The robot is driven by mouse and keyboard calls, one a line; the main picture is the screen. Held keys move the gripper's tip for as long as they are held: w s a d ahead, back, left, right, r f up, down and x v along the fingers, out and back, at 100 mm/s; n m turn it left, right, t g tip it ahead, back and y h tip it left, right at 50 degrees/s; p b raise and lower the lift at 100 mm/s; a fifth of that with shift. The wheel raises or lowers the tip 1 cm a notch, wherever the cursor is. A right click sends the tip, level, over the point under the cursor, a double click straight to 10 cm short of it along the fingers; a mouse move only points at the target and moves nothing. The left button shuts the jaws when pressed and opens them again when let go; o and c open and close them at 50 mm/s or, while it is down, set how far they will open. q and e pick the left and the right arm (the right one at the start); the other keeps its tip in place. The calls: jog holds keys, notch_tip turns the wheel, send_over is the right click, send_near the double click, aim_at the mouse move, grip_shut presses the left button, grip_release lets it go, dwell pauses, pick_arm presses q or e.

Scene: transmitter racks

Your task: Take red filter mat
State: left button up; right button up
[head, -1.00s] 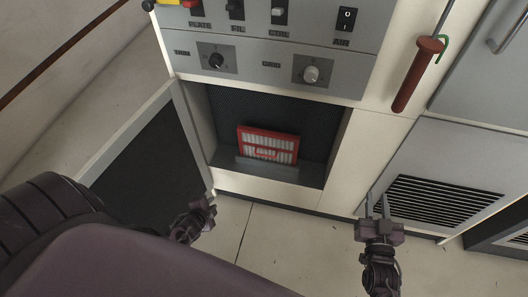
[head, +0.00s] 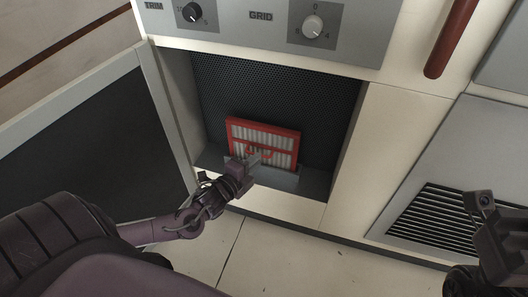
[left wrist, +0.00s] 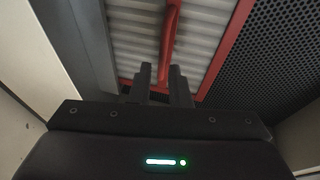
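The red filter mat (head: 264,135) has a red frame, pale pleats and a red handle. It stands leaning back in the open cabinet bay, behind a grey ledge (head: 272,176). My left gripper (head: 262,157) is inside the bay, in front of the mat's lower middle. In the left wrist view, the two fingers (left wrist: 160,73) are apart, with the red handle (left wrist: 171,40) showing between and beyond them; whether they touch it I cannot tell. My right gripper (head: 492,215) is at the right edge, partly cut off; its fingers are unclear.
An open door with a dark panel (head: 95,150) stands left of the bay. A control panel with knobs (head: 312,27) is above it. A louvred grey panel (head: 430,215) and a dark red handle (head: 452,38) are at the right. Floor in front is clear.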

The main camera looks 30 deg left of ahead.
aim_at(278, 147)
pick_arm(q)
jog(key=w, duration=0.1)
jog(key=w+b, duration=0.1)
jog(key=w, duration=0.2)
jog(key=shift+f+b, duration=0.35)
jog(key=shift+b, duration=0.05)
grip_shut()
jog(key=shift+r, duration=0.2)
